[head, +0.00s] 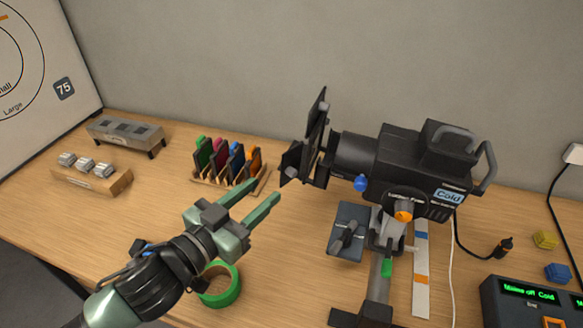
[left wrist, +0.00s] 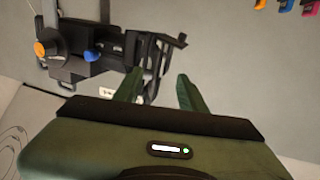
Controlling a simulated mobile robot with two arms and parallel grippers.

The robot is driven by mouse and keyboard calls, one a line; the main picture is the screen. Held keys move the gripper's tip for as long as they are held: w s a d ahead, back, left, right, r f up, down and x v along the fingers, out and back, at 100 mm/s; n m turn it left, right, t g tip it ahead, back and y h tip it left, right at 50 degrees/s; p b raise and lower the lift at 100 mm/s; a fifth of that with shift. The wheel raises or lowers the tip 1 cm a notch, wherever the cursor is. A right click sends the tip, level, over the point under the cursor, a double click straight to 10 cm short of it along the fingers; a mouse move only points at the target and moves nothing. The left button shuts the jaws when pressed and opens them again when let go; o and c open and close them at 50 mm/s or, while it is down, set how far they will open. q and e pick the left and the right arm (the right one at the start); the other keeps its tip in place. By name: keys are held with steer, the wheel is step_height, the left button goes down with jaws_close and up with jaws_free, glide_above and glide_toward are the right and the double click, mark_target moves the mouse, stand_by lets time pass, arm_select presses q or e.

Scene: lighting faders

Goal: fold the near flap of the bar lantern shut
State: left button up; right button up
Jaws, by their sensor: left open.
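The bar lantern (head: 415,165) is black, with a blue "Cold" label, and is mounted on a stand with its front facing left. Dark flaps stand around its front: one rises at the top (head: 318,112), and a smaller one juts out to the left, low on the near side (head: 291,161). I take this smaller one as the near flap; it stands open. My left gripper (head: 266,190) is open and empty, below and left of that flap, apart from it in the picture. In the left wrist view the lantern (left wrist: 92,55) and its flaps show beyond the open green fingers (left wrist: 155,86). My right gripper is not in view.
A rack of coloured slides (head: 228,162) stands behind my left gripper. A green tape roll (head: 221,292) lies under my left wrist. A control box with a green display (head: 528,296) is at the lower right. A cable runs from the lantern.

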mark_target(289, 171)
arm_select(q)
steer(key=w+d+p, duration=0.1)
steer(key=d, duration=0.1)
steer(key=w+d+r+m+h+p, duration=0.1)
steer(key=w+d, duration=0.1)
steer(key=w+d+r+h+p, duration=0.1)
steer(key=w+d, duration=0.1)
steer(key=shift+d+g, duration=0.2)
steer(key=shift+g, duration=0.2)
steer(key=shift+f, duration=0.1)
jaws_close()
